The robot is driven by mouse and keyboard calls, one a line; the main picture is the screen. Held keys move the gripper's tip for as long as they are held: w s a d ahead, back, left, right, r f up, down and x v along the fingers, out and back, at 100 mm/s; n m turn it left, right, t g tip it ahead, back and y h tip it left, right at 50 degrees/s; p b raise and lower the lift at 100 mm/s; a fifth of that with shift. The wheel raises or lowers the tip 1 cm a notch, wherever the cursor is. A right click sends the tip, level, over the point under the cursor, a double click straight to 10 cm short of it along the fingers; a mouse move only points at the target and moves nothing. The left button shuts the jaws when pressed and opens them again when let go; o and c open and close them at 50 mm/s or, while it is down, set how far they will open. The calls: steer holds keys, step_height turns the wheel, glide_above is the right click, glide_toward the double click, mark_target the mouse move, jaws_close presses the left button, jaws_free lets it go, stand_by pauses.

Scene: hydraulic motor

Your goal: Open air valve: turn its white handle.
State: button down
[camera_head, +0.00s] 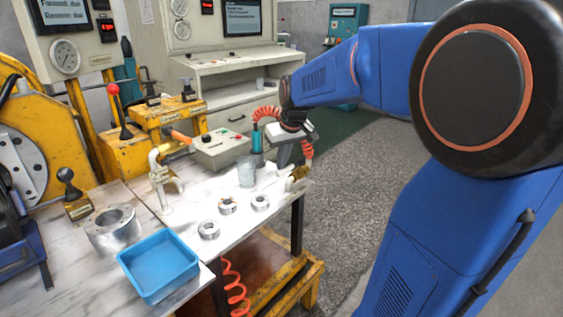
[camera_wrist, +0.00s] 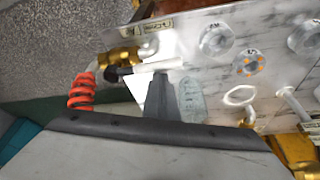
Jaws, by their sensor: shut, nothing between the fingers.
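The air valve is a brass fitting (camera_wrist: 122,57) at the table's edge, left of centre in the wrist view. It also shows small in the head view (camera_head: 299,173). Its white handle (camera_wrist: 158,66) appears as a pale bar running right from the brass. My gripper (camera_wrist: 163,80) is shut and empty, with its dark grey fingertips overlapping the lower side of the handle. I cannot tell whether they touch it. In the head view my gripper (camera_head: 286,160) hangs over the right table corner, largely hiding the handle.
A clear cup (camera_head: 247,173) stands left of my gripper. Several metal rings (camera_head: 209,230) lie on the white table (camera_head: 225,245). A red coiled hose (camera_wrist: 81,92) hangs beside the valve. A blue tray (camera_head: 160,268) is at front left. Open floor lies right of the table.

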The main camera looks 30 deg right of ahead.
steer(key=shift+s+f, duration=0.1)
steer(key=w+a+r, duration=0.1)
steer(key=w, duration=0.3)
steer(key=v, duration=1)
steer(key=shift+d, duration=0.4)
steer(key=s+a+f, duration=0.3)
steer(key=s+f, duration=0.2)
steer(key=s, duration=0.4)
steer(key=s+a+f, duration=0.4)
steer(key=s+f, duration=0.1)
steer(key=s, duration=0.5)
steer(key=s+a+f, duration=0.3)
steer(key=s+f, duration=0.2)
steer(key=s, duration=0.5)
steer(key=shift+a+f+t, duration=0.15)
steer(key=shift+f+t, duration=0.15)
steer(key=shift+t, duration=0.1)
